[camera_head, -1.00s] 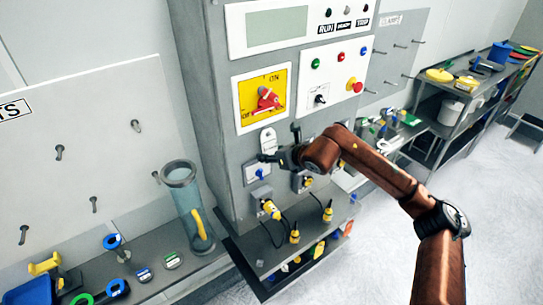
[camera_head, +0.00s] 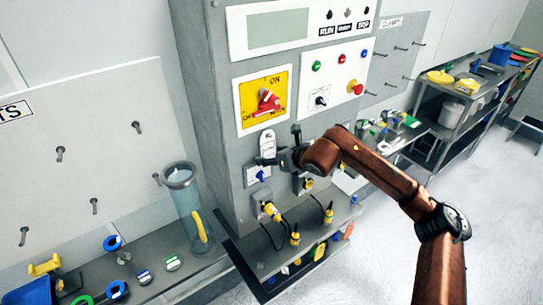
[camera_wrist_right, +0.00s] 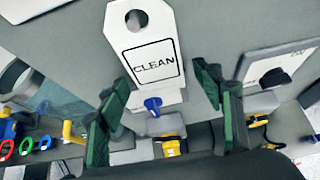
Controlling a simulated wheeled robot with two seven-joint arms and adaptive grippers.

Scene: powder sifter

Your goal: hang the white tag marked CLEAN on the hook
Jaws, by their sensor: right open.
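The white tag marked CLEAN (camera_wrist_right: 152,62) is upright against the grey cabinet front in the right wrist view, its hole (camera_wrist_right: 137,20) at the top. Something dark shows in the hole; I cannot tell whether it is the hook. In the head view the tag (camera_head: 267,144) is a small white plate below the yellow switch panel. My right gripper (camera_head: 281,146) is open in front of the cabinet, right beside the tag. In the wrist view its green fingers (camera_wrist_right: 162,76) stand apart on both sides of the tag's lower part, with visible gaps. My left gripper is not in view.
A blue knob (camera_head: 262,175) is just below the tag. Yellow plugs with cables (camera_head: 272,212) stick out lower down. The red rotary switch (camera_head: 266,102) is above. A clear cylinder (camera_head: 184,205) stands left of the cabinet. Pegs (camera_head: 137,127) stick out of the left wall board.

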